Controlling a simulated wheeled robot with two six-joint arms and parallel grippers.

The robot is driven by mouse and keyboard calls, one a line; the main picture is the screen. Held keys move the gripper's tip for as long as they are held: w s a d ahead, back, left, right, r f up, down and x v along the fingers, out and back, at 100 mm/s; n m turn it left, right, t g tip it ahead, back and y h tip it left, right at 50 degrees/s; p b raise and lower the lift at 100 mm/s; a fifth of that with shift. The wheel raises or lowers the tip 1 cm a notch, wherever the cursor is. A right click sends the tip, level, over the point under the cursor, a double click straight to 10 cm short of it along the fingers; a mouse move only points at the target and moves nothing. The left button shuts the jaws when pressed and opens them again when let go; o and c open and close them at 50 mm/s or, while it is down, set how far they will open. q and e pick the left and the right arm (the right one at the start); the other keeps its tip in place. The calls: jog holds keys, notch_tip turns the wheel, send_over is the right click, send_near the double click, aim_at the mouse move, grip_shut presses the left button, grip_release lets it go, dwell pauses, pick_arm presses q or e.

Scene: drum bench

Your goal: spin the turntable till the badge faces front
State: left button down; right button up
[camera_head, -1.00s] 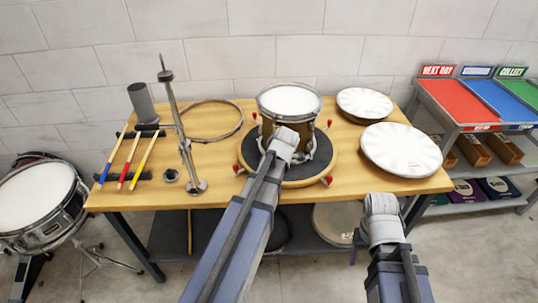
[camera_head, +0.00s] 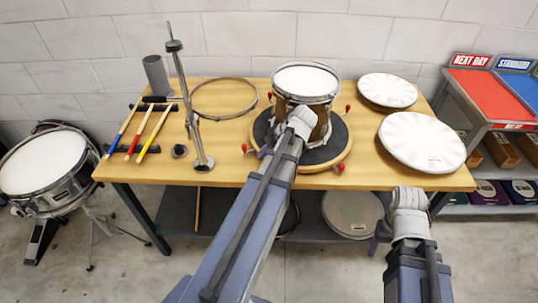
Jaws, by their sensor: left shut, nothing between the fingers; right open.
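The turntable (camera_head: 327,154) is a dark disc with a wooden rim and red-tipped pegs around its edge. One peg (camera_head: 244,148) sticks out at the left and another (camera_head: 340,168) at the front right. A snare drum with a wooden shell (camera_head: 323,116) and white head stands upright on it. I see no badge on the visible part of the shell; my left arm covers part of its front. My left gripper (camera_head: 263,152) is shut over the turntable's left front edge; I cannot tell if it touches. My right gripper (camera_head: 377,241) is open and empty in front of the table.
Two white drumheads (camera_head: 388,90) (camera_head: 421,142) lie to the right. A bare hoop (camera_head: 224,97), a metal stand (camera_head: 191,100) and several drumsticks (camera_head: 139,128) are to the left. A drum (camera_head: 42,163) stands on the floor at left. A shelf with coloured bins (camera_head: 486,95) is at right.

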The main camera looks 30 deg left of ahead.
pick_arm(q)
jog(key=b+x, duration=0.2)
jog(key=x, duration=0.1)
jog(key=shift+f, duration=0.3)
jog(key=shift+w+a, duration=0.25)
jog(key=shift+a, duration=0.25)
jog(key=shift+w+a, duration=0.25)
jog(key=shift+a, duration=0.3)
jog(key=shift+w+a+f, duration=0.15)
jog(key=shift+w+a, duration=0.2)
jog(key=shift+a, duration=0.4)
pick_arm(e)
jog(key=shift+f, duration=1.7)
pick_arm(q)
jog(key=shift+a, duration=0.1)
